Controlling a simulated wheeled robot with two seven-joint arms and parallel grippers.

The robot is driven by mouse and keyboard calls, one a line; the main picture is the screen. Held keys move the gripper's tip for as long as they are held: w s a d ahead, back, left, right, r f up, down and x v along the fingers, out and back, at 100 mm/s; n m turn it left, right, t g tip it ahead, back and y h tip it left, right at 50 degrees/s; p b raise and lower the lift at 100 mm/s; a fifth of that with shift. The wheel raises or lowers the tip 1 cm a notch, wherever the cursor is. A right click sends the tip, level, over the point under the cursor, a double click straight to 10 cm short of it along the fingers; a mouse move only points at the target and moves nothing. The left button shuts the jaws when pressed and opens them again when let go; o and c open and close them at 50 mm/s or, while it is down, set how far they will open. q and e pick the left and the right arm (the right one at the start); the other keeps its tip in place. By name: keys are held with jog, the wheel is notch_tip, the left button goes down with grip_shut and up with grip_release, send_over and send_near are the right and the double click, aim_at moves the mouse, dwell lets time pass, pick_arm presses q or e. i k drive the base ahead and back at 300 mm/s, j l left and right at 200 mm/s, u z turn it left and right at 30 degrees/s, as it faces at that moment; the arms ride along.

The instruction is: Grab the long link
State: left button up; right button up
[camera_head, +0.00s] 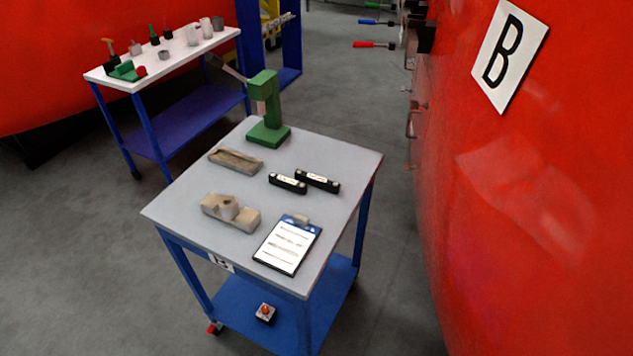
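Two black links with pale labels lie side by side on the grey top of the cart (358,168). The right one (317,181) looks slightly longer and appears to be the long link. The shorter link (287,183) lies just to its left, with a small gap between them. Both lie flat, and nothing holds them. Neither of my grippers is in view.
On the same cart stand a green press (267,115), a flat tan tray-like part (236,161), a beige block (231,211) and a clipboard (287,244). A white-topped cart (125,84) stands at back left. A red wall (540,180) bounds the right.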

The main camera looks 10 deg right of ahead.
aim_at(314, 180)
jog(key=i+j+z, duration=0.2)
jog(key=j, duration=0.65)
jog(key=i+j+z, duration=0.1)
jog(key=j+z, duration=0.15)
jog(key=j, duration=0.65)
jog(key=j+z, duration=0.2)
jog(key=j, duration=0.7)
jog(key=i, duration=0.05)
